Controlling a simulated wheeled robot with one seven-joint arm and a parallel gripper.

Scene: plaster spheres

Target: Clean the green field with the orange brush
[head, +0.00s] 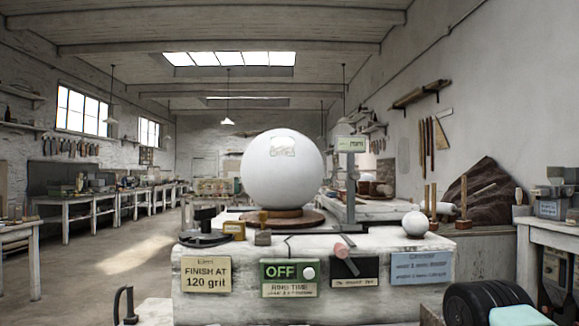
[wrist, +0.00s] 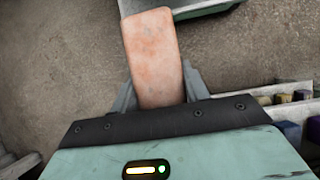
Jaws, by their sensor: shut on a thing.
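My gripper (wrist: 159,92) is shut on a worn, pale orange block-shaped thing (wrist: 152,50), which I take to be the orange brush. It sticks out beyond the fingers over the grey floor in the wrist view; any bristles are hidden. In the head view, a big white sphere (head: 270,180) sits on a round brown base on the white bench. It has a small, pale, outlined patch (head: 282,146) near its top; I cannot tell its colour. The clearly green area is the OFF sign (head: 279,271) on the bench front.
The white bench (head: 400,245) has a grey post (head: 351,185) right of the sphere and a small white ball (head: 415,223) further right. A black coil-like thing (head: 205,228) lies at its left. Open floor (head: 120,262) shows at the left. Side tables line the walls.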

